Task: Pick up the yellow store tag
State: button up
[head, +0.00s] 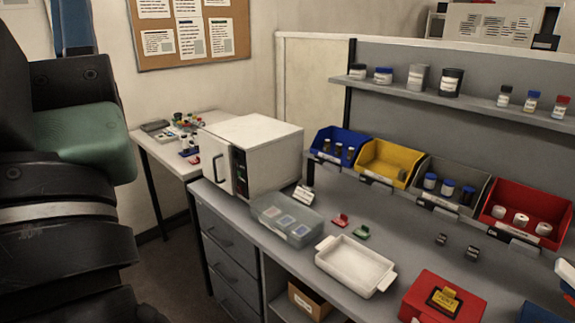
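A small yellow tag (446,299) with dark marks stands in a dark square on top of a red box (420,295) at the lower right in the head view. The marks are too small to read, so I cannot tell for sure that it is the store tag. Large dark links of my own arm fill the left side of the view. My gripper is not in view, and nothing is seen touching the tag.
A white tray (356,265) lies left of the red box, with a clear-lidded box (287,220) beyond. Red (341,220) and green (361,233) pieces lie near the tray. Blue (340,147), yellow (383,162), grey (448,185) and red bins (523,213) line the back below a shelf (480,94).

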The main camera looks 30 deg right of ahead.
aim_at(444, 300)
jog(key=l+z, duration=0.2)
jog(key=z, duration=0.3)
jog(key=l+z, duration=0.25)
jog(key=z, duration=0.25)
jog(key=i+l+z, duration=0.1)
jog(key=z, duration=0.4)
jog(key=l, duration=0.1)
